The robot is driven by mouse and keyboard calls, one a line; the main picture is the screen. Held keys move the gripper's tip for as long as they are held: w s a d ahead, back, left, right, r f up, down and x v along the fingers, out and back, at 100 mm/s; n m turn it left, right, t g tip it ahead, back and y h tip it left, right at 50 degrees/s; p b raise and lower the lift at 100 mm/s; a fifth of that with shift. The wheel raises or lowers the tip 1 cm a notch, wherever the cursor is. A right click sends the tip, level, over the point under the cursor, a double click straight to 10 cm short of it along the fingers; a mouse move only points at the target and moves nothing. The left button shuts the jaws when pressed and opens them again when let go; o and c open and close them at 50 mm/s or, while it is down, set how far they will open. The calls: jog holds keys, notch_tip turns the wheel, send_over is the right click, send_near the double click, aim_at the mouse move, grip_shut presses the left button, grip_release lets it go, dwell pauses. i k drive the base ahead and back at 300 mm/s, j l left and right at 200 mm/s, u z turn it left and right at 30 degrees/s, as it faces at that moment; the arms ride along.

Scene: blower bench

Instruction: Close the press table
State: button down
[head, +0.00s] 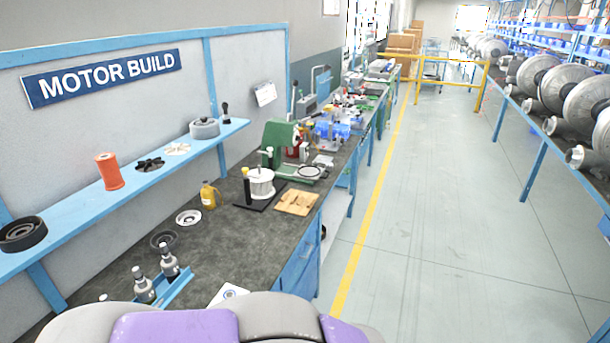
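A green press (278,139) stands on the dark workbench (240,240) in the middle of the head view. A flat green base with a round, ring-edged plate (310,171) reaches out to the right of its body. I take this plate to be the press table, but it is small here and I cannot tell how far out it sits. A white cylindrical fixture (261,184) on a black base stands in front of the press and hides part of it. My gripper is not in view; only grey and purple parts of my own body show at the bottom edge.
A wooden board (297,202), a yellow bottle (209,196) and metal rings (188,217) lie on the bench. Drivers stand in a blue holder (172,290). A blue shelf (75,215) runs along the left. The floor aisle (430,220) to the right is clear.

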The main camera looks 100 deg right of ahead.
aim_at(305, 172)
jog(key=z, duration=3.6)
jog(key=i+l+z, duration=0.1)
jog(key=i+z, duration=0.15)
jog(key=i+l+z, duration=0.1)
jog(key=i, duration=0.75)
jog(key=i+l, duration=0.25)
jog(key=i, duration=0.6)
jog(key=i+l+u, duration=0.25)
jog(key=i+u, duration=0.25)
jog(key=i+l+u, duration=0.45)
jog(key=i+j, duration=0.05)
